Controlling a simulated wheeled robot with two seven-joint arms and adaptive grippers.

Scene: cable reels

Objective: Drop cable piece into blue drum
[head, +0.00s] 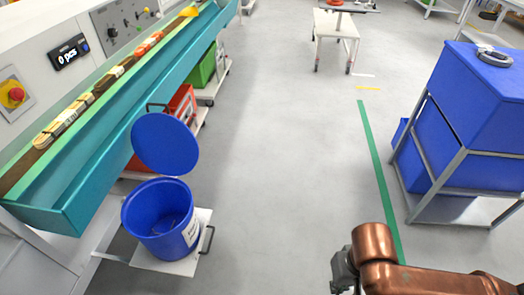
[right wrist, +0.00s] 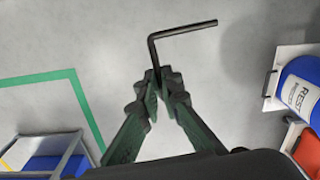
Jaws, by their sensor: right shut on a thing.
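The cable piece (right wrist: 182,33) is a thin, dark, L-shaped rod. In the right wrist view my right gripper (right wrist: 160,80) is shut on one end of it, and the bent part sticks out past the fingertips. In the head view only part of my right gripper (head: 343,272) shows at the bottom, and the piece is hidden. The blue drum (head: 160,238) stands open at lower left, its round lid (head: 165,143) raised behind it. Part of the drum (right wrist: 305,82), with a white REST label, shows in the right wrist view. My gripper is well apart from it. My left gripper is not in view.
The drum stands on a white cart (head: 176,265) beside a teal conveyor trough (head: 60,215). A red crate (head: 182,106) and a green crate (head: 201,70) stand behind. A rack with blue bins (head: 480,95) stands at right. The middle floor is clear.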

